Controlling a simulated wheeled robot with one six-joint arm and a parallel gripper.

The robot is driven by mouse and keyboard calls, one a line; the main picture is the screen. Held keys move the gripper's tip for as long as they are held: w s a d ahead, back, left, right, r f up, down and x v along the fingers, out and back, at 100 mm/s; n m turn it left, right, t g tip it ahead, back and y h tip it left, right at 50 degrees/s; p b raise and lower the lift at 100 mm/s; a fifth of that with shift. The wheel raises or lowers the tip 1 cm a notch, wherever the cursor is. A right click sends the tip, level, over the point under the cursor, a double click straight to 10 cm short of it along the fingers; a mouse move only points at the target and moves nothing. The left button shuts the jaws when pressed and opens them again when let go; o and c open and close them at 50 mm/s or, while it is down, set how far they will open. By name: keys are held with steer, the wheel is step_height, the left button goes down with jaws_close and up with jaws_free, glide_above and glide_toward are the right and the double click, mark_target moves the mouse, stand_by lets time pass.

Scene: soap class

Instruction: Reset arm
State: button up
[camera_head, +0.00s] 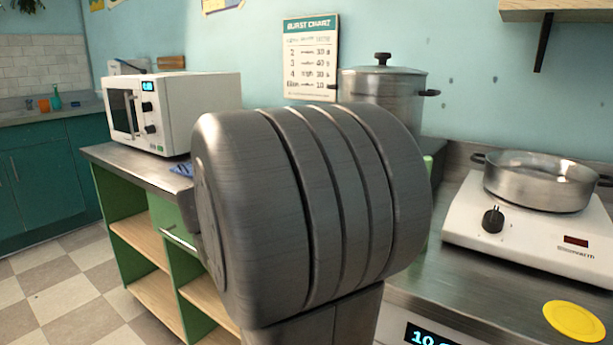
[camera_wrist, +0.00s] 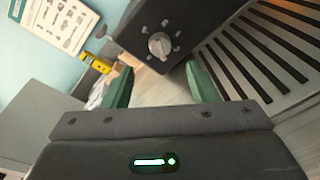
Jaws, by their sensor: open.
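My gripper (camera_wrist: 159,78) shows in the wrist view, with its two green fingers spread well apart. Nothing is held between them. A dark grey box with a round knob (camera_wrist: 160,45) lies beyond the fingertips. In the head view a large grey part of my arm (camera_head: 305,210) fills the middle and covers what is behind it. My gripper does not show in the head view.
A white microwave (camera_head: 190,105) and a lidded pot (camera_head: 385,95) stand at the back. At right, a pan (camera_head: 540,185) sits on a white hotplate (camera_head: 470,230). A yellow disc (camera_head: 574,321) lies on the counter. A slatted dark grille (camera_wrist: 260,55) is at right in the wrist view.

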steer(key=p+v, duration=0.1)
steer(key=v, duration=0.4)
steer(key=shift+s+a+r, duration=0.1)
steer(key=shift+s+a, duration=0.05)
steer(key=b+x, duration=0.2)
steer(key=x, duration=0.5)
steer(key=b+x, duration=0.1)
steer(key=x, duration=0.6)
steer(key=shift+f+b, duration=0.2)
steer(key=shift+b, duration=0.15)
steer(key=shift+s+a+r+n+p, duration=0.15)
steer(key=shift+r+n+p, duration=0.2)
steer(key=shift+p, duration=0.6)
steer(key=n+p, duration=0.3)
steer(key=p, duration=0.3)
steer(key=shift+a+n+g+h, duration=0.1)
steer(key=shift+n+g+h, duration=0.15)
steer(key=shift+g+h, duration=0.05)
steer(key=n+p, duration=0.4)
steer(key=p, duration=0.1)
steer(key=shift+h+p, duration=0.3)
steer(key=shift+p, duration=0.05)
steer(key=n+p, duration=0.4)
steer(key=shift+a+f+n+h+p, duration=0.1)
steer(key=shift+n+h+p, duration=0.2)
steer(key=shift+h+p, duration=0.1)
steer(key=shift+f+n+p, duration=0.25)
steer(key=shift+n+p, duration=0.3)
steer(key=shift+n, duration=0.45)
